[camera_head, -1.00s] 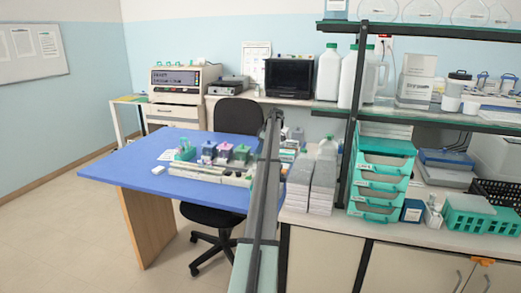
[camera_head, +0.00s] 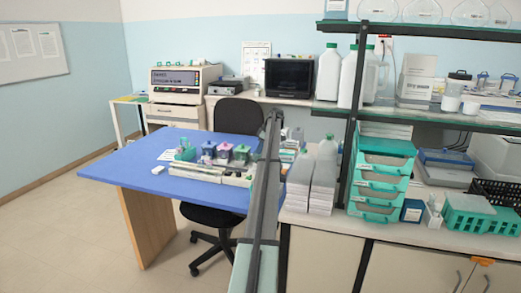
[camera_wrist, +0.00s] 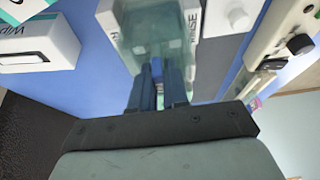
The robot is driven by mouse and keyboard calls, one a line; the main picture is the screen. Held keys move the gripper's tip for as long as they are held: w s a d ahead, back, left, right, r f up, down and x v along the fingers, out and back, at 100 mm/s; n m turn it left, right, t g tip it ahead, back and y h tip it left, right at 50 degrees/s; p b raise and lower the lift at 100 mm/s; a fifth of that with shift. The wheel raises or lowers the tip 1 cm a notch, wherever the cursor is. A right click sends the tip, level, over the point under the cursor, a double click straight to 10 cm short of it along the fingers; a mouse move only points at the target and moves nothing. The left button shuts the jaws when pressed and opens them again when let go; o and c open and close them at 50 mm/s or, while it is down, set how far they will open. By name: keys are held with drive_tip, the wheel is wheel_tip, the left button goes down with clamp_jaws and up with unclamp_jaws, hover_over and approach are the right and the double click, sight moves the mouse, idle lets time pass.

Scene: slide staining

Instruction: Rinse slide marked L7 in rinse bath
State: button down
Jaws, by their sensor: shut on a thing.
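In the wrist view, my gripper (camera_wrist: 158,72) points at a clear, pale green-tinted bath (camera_wrist: 137,28) with a white label reading RINSE on its right side. The dark blue fingers overlap the bath's near part in the picture; how deep they reach into it I cannot tell. The fingers are shut on a thin thing between them, probably the slide. It is mostly hidden, and no L7 mark is readable. My gripper cannot be made out in the head view.
A white wipes box (camera_wrist: 38,42) lies left of the bath in the wrist view. A pale panel with dark knobs (camera_wrist: 278,42) is at the right. In the head view, the blue table (camera_head: 125,165) carries several coloured jars (camera_head: 224,152); its left part is clear.

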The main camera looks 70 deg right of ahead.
drive_tip(key=shift+r, duration=4.8)
